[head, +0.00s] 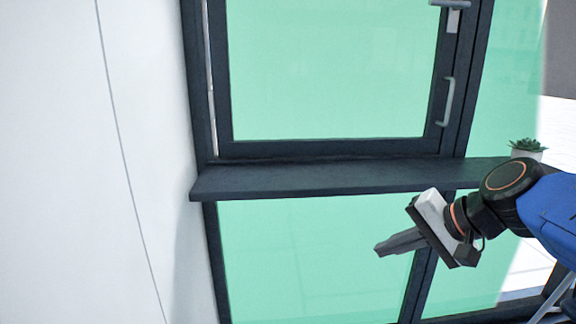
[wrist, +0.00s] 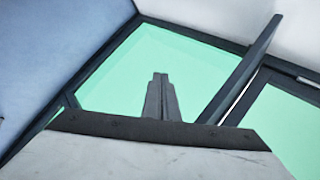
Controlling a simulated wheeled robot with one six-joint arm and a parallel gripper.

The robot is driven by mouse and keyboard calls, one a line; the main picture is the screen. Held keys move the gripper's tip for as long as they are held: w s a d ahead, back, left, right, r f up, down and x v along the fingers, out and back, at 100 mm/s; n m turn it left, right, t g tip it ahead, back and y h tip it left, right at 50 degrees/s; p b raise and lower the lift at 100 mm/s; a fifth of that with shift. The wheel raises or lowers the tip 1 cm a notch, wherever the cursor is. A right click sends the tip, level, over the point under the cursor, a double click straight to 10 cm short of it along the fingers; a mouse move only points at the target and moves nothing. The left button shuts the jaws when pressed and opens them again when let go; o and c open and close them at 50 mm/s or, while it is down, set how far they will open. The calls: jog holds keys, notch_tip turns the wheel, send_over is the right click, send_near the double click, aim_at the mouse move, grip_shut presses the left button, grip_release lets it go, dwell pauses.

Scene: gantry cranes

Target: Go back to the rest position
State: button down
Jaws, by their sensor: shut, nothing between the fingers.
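My gripper (head: 380,250) is in the lower right of the head view, in front of the lower glass panes and below the dark sill. Its fingers point left and slightly down. They are shut together with nothing between them. In the wrist view my gripper (wrist: 160,78) shows as two grey fingers pressed together, with green glass beyond them. My arm comes in from the right edge of the head view.
A dark window sill (head: 290,182) runs across above my gripper. A dark-framed window (head: 330,70) with handles (head: 447,102) stands above it. A small potted plant (head: 526,150) sits on the sill at right, close to my arm. A white wall (head: 70,180) fills the left.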

jog(key=s+d+f+n+g+h, duration=0.1)
jog(key=s+d+f+n+h, duration=0.5)
jog(key=s+f, duration=0.5)
jog(key=shift+d+f+n+g, duration=0.3)
jog(key=shift+d+f+n, duration=0.35)
jog(key=shift+d, duration=0.6)
